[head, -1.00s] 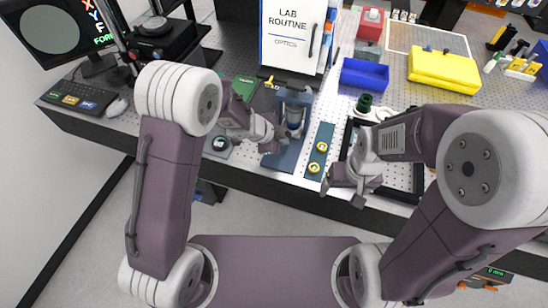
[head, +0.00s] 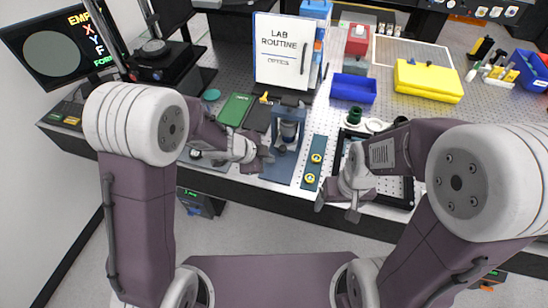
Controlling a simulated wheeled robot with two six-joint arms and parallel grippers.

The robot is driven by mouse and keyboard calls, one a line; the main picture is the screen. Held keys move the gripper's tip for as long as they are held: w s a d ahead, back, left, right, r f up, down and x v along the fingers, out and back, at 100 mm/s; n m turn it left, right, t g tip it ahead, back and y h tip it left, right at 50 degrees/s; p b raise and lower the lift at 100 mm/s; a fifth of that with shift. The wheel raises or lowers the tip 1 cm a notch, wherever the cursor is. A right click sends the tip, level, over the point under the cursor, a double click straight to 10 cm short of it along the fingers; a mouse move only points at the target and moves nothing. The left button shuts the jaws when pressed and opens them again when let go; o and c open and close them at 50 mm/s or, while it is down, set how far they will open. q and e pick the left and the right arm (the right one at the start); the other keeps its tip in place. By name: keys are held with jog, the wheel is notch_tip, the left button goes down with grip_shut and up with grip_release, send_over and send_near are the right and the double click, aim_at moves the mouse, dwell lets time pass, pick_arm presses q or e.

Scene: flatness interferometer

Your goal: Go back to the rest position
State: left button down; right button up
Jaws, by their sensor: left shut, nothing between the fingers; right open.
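My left gripper (head: 262,160) is shut with nothing between its fingers. It is above the bench's front part, just left of a blue stand holding a grey cylindrical device (head: 287,135). My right gripper (head: 336,208) is open and empty. It hangs around the bench's front edge, in front of a black-framed tray (head: 408,190). My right forearm covers much of that tray.
A blue plate with two yellow rings (head: 314,162) lies between the grippers. Behind stand a LAB ROUTINE board (head: 285,72), a blue bin (head: 353,88) and a yellow case (head: 428,80). A monitor (head: 62,45) is at the left. The floor in front is clear.

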pick_arm(q)
jog(key=w+a+r+n+t+y, duration=0.1)
jog(key=a+r+n+t, duration=0.25)
jog(key=a+r, duration=0.4)
jog(key=s+a+f+n+g+y, duration=0.1)
jog(key=s+a+n+y, duration=0.3)
jog(key=a+n, duration=0.5)
jog(key=s+f+n+g, duration=0.2)
jog(key=s+n+g, duration=0.1)
jog(key=s, duration=0.4)
jog(key=s+a+f+n+g, duration=0.1)
jog(key=s+f+n+g, duration=0.2)
jog(key=s, duration=0.4)
jog(key=shift+s, duration=0.15)
